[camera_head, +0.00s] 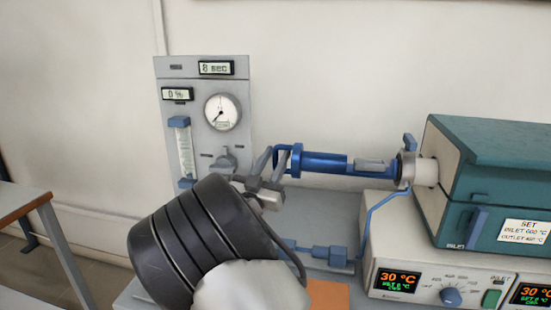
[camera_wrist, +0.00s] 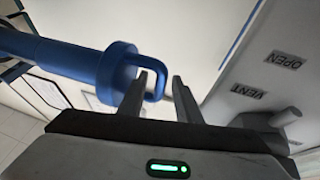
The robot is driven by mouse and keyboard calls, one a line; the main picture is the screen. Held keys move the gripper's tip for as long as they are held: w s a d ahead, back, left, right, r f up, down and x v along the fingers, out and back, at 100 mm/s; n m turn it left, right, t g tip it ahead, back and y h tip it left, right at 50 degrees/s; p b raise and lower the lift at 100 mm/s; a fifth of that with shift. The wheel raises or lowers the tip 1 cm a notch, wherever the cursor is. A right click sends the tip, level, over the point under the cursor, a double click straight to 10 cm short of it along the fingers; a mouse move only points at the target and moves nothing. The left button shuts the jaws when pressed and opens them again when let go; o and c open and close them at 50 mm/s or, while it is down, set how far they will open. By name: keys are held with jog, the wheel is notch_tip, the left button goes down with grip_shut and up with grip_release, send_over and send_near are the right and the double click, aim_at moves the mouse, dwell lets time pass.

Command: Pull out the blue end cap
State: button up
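The blue end cap (camera_head: 325,163) is a horizontal blue cylinder with a collar and a looped handle at its left end. Its right end reaches toward the pale tube end and grey clamp at the teal furnace (camera_head: 485,180). A small grey piece (camera_head: 369,164) shows along its right part. In the wrist view, the cap's collar and handle (camera_wrist: 117,66) come in from the left. My gripper (camera_head: 268,163) is at the handle. Its fingers (camera_wrist: 163,84) stand apart, with the handle's end bar between them and space beside the bar. Whether either finger touches it is unclear.
A grey gas panel (camera_head: 240,135) with a gauge and displays stands close behind my gripper. Blue gas tubing (camera_head: 367,215) runs below the cap to the clamp. A controller (camera_head: 390,283) reading 30 °C sits under the furnace. The wall behind is bare.

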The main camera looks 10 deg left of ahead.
jog(key=shift+s, duration=0.1)
jog(key=p+v, duration=0.2)
jog(key=v, duration=1.5)
jog(key=shift+s+a, duration=0.15)
jog(key=shift+s, duration=0.1)
